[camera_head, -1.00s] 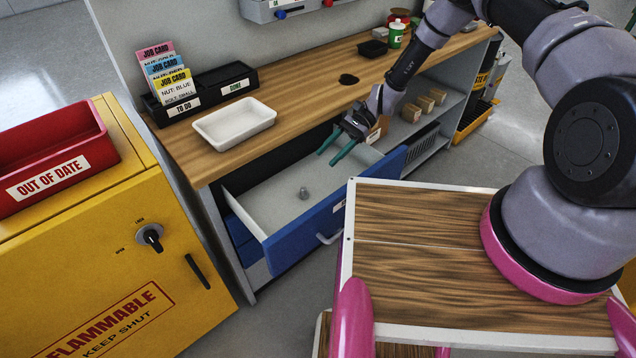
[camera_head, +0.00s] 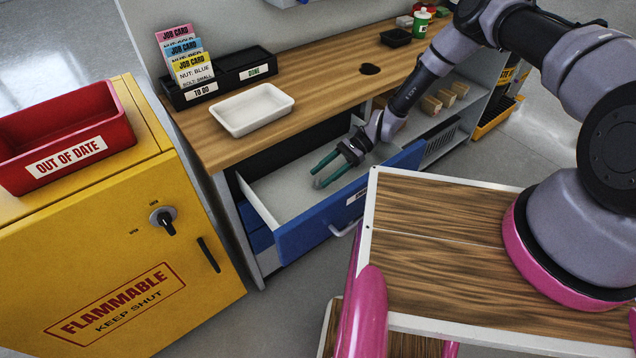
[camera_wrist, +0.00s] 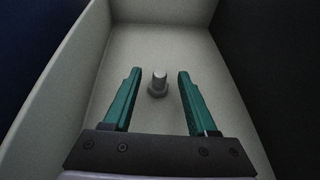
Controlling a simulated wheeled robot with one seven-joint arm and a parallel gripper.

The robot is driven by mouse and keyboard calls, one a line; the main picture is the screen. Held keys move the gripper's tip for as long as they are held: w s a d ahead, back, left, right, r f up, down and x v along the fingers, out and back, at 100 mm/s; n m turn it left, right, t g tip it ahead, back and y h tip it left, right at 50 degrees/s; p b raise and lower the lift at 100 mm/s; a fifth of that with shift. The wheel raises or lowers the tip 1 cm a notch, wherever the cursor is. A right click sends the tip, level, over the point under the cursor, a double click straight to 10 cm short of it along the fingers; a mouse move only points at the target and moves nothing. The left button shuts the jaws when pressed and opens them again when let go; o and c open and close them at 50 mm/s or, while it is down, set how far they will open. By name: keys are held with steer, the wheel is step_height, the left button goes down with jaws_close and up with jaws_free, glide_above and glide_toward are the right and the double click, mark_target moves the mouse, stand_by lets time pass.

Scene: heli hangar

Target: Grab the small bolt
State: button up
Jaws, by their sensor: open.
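The small bolt (camera_wrist: 158,84) is grey and stands upright on its head on the drawer floor in the wrist view. It lies between the fingertips of my gripper (camera_wrist: 158,80), apart from both fingers. In the head view my gripper (camera_head: 325,174) has green fingers and reaches into the open blue drawer (camera_head: 300,232). The fingers are open and hold nothing. In the head view the bolt is mostly hidden by the fingers, with only a small grey part perhaps showing near their tips.
The drawer's pale side wall (camera_wrist: 65,90) stands left of the fingers. Above the drawer is a wooden workbench (camera_head: 325,92) with a white tray (camera_head: 252,109) and a black card holder (camera_head: 221,77). A yellow cabinet (camera_head: 110,235) carrying a red bin (camera_head: 66,135) stands at left.

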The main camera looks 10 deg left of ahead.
mark_target(318, 182)
steer(key=x, duration=0.2)
steer(key=shift+s+a+f, duration=0.1)
steer(key=shift+s+a, duration=0.05)
steer(key=shift+s, duration=0.05)
jaws_close()
